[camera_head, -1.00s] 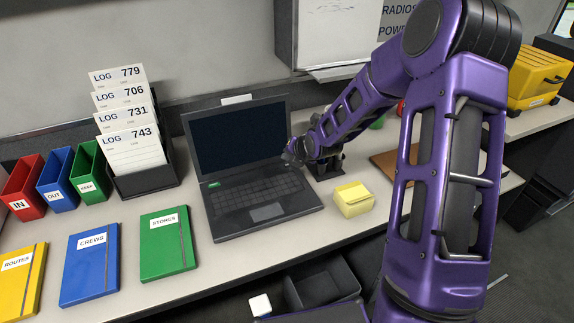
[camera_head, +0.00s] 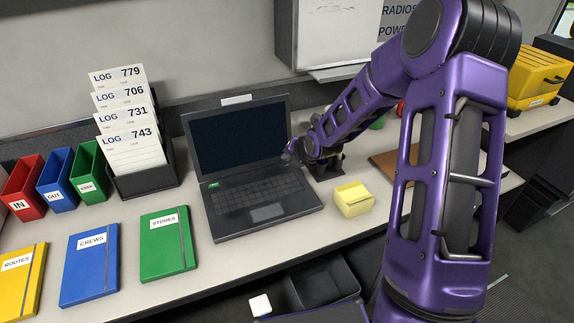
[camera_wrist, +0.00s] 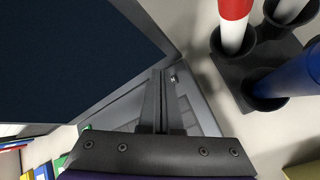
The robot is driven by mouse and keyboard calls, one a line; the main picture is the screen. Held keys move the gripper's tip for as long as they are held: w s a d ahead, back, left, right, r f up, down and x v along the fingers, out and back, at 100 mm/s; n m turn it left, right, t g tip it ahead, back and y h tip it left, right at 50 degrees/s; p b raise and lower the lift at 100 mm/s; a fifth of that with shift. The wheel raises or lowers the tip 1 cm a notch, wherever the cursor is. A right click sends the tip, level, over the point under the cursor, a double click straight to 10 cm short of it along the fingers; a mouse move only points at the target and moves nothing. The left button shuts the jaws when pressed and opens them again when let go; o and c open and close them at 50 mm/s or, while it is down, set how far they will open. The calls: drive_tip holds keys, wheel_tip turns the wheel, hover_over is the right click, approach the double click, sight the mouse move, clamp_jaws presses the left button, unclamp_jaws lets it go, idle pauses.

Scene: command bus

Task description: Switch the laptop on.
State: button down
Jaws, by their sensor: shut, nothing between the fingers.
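The open laptop (camera_head: 265,213) stands on the desk with a dark screen (camera_head: 238,137). In the wrist view its dark screen (camera_wrist: 65,60) fills the upper left. A small round button (camera_wrist: 173,78) sits on the grey deck near the hinge, at the laptop's right end. My gripper (camera_wrist: 160,75) is shut and empty, its fingertips over the deck just left of the button in the wrist view. I cannot tell whether they touch the deck. In the head view my wrist is at the laptop's right edge and the fingertips are hidden.
A dark holder (camera_wrist: 235,72) with a red-and-white cylinder (camera_wrist: 234,22) and a blue cylinder (camera_wrist: 290,78) stands close to the laptop's right. A yellow note block (camera_head: 353,199) lies right of the laptop. A green book (camera_head: 168,245) and the log rack (camera_head: 146,181) are on the left.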

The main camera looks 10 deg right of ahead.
drive_tip(key=shift+f, duration=0.1)
idle(0.3)
drive_tip(key=shift+f+b, duration=0.3)
drive_tip(key=shift+b, duration=0.05)
drive_tip(key=shift+f, duration=0.35)
idle(0.5)
drive_tip(key=shift+r, duration=0.1)
drive_tip(key=shift+r+p, duration=0.45)
drive_tip(key=shift+r, duration=0.2)
drive_tip(key=shift+r+p, duration=1.9)
drive_tip(key=shift+r, duration=0.65)
